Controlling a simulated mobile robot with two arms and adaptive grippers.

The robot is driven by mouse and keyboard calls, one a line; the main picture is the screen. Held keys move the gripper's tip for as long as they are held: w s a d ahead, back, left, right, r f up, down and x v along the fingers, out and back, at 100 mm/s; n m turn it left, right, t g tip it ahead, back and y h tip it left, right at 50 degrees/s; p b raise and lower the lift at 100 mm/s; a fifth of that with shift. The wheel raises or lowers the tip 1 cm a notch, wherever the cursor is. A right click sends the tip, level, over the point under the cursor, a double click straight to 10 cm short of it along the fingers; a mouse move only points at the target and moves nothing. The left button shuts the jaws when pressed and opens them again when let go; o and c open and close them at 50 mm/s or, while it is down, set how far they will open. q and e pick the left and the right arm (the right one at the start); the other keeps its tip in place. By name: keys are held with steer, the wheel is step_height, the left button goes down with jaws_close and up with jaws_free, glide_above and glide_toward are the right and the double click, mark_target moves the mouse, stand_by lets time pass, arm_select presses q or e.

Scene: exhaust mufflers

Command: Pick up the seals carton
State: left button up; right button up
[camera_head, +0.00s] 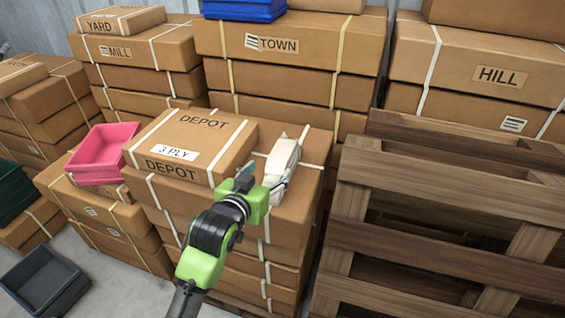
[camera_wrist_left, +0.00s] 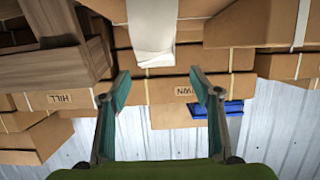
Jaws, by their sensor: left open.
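A small white carton (camera_head: 283,163) lies on top of the middle stack of brown boxes, to the right of the box marked DEPOT. I can read no seals lettering on it. It also shows at the top of the left wrist view (camera_wrist_left: 153,28), beyond the fingertips. My left gripper (camera_head: 263,176) is at the near end of the white carton, open and empty. In the left wrist view its two teal fingers (camera_wrist_left: 159,78) are spread apart with nothing between them. My right gripper is not in view.
The DEPOT box (camera_head: 193,145) stands close left of the white carton. A pink bin (camera_head: 101,152) sits on a lower stack at the left, and a dark grey bin (camera_head: 43,284) is on the floor. Wooden pallets (camera_head: 440,190) rise at the right. Taller TOWN boxes (camera_head: 290,45) stand behind.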

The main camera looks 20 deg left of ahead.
mark_target(280, 159)
arm_select(q)
steer(key=p+x, duration=0.1)
steer(key=x, duration=0.9)
steer(key=shift+d+f, duration=0.1)
steer(key=shift+f, duration=0.1)
steer(key=shift+s, duration=0.1)
steer(key=shift+r, duration=0.1)
steer(key=c, duration=1.4)
